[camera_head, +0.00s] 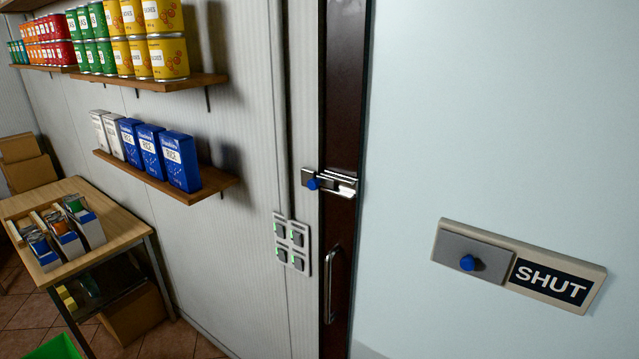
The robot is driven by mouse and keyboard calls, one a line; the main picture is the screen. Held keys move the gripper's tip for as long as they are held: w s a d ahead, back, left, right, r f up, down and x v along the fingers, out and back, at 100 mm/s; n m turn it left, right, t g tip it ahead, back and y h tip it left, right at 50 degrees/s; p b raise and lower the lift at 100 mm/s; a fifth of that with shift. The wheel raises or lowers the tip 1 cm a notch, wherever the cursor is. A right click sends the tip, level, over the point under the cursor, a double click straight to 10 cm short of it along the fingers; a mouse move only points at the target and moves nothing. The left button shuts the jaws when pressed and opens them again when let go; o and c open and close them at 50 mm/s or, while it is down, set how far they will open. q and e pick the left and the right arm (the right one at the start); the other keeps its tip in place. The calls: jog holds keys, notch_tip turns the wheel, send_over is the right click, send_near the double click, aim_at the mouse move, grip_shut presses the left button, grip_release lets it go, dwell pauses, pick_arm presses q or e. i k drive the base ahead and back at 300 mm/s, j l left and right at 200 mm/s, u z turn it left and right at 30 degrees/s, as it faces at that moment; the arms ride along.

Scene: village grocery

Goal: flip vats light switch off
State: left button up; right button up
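A light switch panel (291,244) with several dark square switches in a two-by-two layout is fixed to the white ribbed wall, left of the dark door strip. Small green marks show beside some of the switches. Any label telling which one is for the vats is too small to read. Neither of my grippers is in view, and nothing touches the panel.
Right of the panel are a metal bolt with a blue knob (313,184), a door handle (331,284) and a "SHUT" sign (549,283). A shelf with blue boxes (180,160) juts out at left, above a wooden table (103,216). The wall around the panel is clear.

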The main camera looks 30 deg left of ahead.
aim_at(298, 262)
jog(key=u, duration=1.25)
